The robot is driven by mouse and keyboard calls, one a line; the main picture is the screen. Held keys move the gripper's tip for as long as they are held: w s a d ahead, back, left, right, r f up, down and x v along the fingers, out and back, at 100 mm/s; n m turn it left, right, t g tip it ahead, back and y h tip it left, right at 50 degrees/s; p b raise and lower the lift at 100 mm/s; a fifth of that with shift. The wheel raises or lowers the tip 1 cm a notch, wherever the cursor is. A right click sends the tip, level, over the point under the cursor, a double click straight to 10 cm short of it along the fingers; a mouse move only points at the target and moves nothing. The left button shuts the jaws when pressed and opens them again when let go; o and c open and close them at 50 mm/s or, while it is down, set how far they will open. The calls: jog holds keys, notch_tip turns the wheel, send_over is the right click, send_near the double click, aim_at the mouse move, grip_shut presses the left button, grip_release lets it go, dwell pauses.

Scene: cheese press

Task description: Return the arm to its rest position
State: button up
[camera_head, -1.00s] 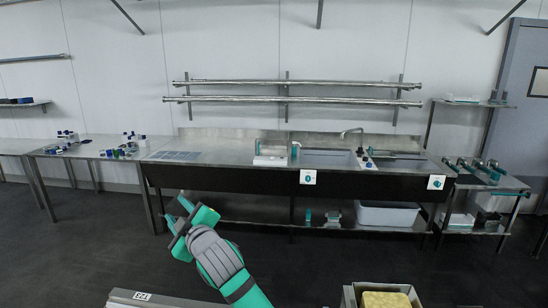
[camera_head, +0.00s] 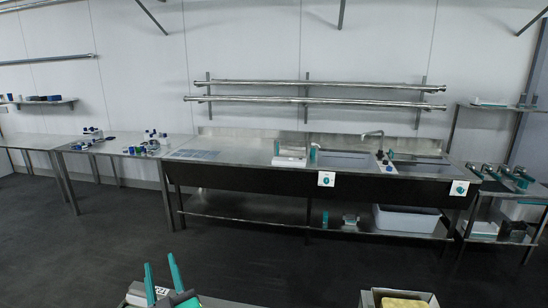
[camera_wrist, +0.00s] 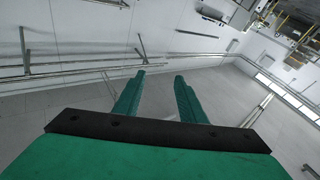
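My gripper (camera_head: 162,278) shows at the bottom of the head view, left of centre, with its two teal fingers pointing up and apart. It also shows in the wrist view (camera_wrist: 160,88), where the two green fingers stand apart with nothing between them. My gripper is open and empty. Most of my arm is out of the head view below the frame.
A long steel sink counter (camera_head: 240,158) stands ahead by the wall. Steel tables with small items (camera_head: 105,147) stand at the left. A box with a yellow block (camera_head: 402,301) is at the bottom right. Dark floor between is clear.

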jog(key=s+d+f+m+h, duration=0.3)
jog(key=s+d+f+m, duration=0.1)
jog(key=s+d+f, duration=0.6)
jog(key=s+d+f+m+h, duration=0.3)
jog(key=s+d+f+h, duration=0.15)
jog(key=s+f, duration=0.5)
jog(key=s+d+f+g, duration=0.1)
jog(key=s+d+f, duration=0.1)
jog(key=s+d, duration=0.2)
jog(key=s+d+f+h, duration=0.1)
jog(key=s+d, duration=0.4)
jog(key=s, duration=0.6)
jog(key=s+d+f+g+h, duration=0.1)
jog(key=s+d, duration=0.3)
jog(key=s, duration=0.4)
jog(key=shift+s+d+f+m+g, duration=0.2)
jog(key=shift+f+m+g, duration=0.1)
jog(key=shift+f, duration=0.6)
jog(key=shift+h, duration=0.25)
